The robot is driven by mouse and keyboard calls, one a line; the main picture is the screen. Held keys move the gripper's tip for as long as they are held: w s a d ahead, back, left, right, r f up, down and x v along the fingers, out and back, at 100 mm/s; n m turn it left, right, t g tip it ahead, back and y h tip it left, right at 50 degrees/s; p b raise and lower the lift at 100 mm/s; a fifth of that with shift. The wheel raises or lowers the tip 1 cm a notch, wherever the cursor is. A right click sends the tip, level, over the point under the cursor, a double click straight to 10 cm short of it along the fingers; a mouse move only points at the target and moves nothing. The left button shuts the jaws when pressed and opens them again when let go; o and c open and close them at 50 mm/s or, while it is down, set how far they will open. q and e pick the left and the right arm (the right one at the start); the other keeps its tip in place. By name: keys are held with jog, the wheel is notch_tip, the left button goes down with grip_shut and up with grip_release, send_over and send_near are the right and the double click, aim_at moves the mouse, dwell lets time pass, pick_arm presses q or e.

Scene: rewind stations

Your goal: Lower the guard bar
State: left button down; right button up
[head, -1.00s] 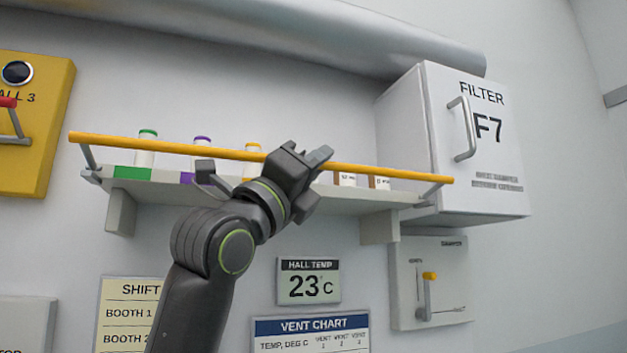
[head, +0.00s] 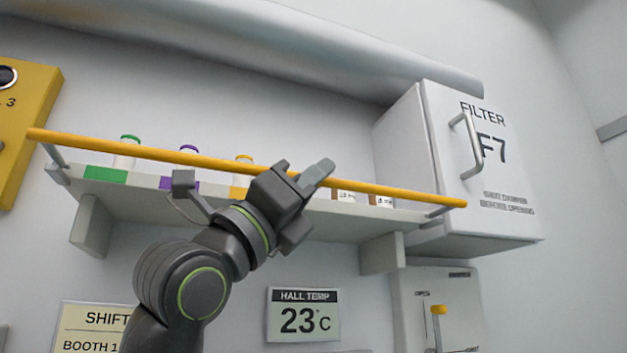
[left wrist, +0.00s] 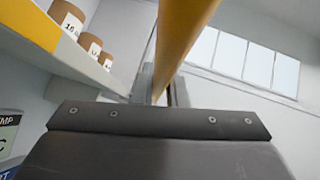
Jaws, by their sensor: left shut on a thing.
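The guard bar (head: 130,150) is a long yellow rod across the front of a wall shelf. Short grey end arms hold it out from the shelf, and it sits above the shelf's front edge. My left gripper (head: 307,190) is shut on the bar right of its middle, partly hiding it. In the left wrist view the bar (left wrist: 182,35) runs between the fingers of the left gripper (left wrist: 163,92). My right gripper is out of view.
The shelf (head: 130,196) holds several capped jars behind the bar. A white filter cabinet (head: 410,135) with a handle stands close to the bar's right end. A yellow panel (head: 25,130) is at the left. A damper box (head: 410,320) and temperature sign (head: 303,316) are below.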

pick_arm(q)
jog(key=c, duration=1.5)
grip_release()
jog(key=shift+o, duration=0.2)
